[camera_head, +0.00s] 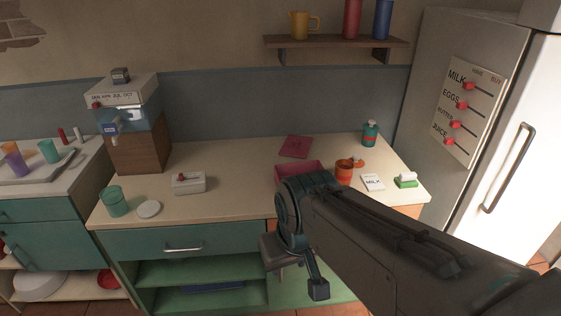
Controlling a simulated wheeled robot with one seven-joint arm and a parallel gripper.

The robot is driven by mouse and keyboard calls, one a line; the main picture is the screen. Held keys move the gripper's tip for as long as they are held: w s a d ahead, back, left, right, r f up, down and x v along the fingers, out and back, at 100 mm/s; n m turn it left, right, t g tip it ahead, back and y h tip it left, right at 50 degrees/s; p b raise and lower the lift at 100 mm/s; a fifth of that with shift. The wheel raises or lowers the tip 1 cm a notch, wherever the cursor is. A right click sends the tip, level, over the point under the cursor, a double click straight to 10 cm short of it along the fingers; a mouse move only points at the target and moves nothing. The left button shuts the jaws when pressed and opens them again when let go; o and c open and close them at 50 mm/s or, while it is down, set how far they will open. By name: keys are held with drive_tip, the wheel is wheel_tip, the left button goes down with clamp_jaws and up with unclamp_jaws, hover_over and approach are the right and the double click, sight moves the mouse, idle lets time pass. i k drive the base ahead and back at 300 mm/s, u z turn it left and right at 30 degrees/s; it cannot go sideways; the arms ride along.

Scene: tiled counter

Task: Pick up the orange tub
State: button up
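The orange tub (344,173) stands upright on the right part of the counter, just beyond my arm. An orange piece (358,163), perhaps its lid, lies right behind it. My gripper (299,272) hangs low in front of the counter's front edge, left of and nearer than the tub, and apart from it. My arm reaches in from the lower right. The gripper is seen partly from behind and dark, so whether its fingers are open is unclear. I see nothing held in it.
A magenta tray (287,171) sits left of the tub, partly hidden by my wrist. A milk card (373,183), a green-and-white block (406,180) and a teal bottle (370,134) are nearby. The counter's middle (235,185) is clear. The fridge (480,120) bounds the right.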

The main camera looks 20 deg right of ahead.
sight(345, 167)
drive_tip(key=u, duration=0.15)
drive_tip(key=i, duration=1.2)
drive_tip(key=z, duration=0.75)
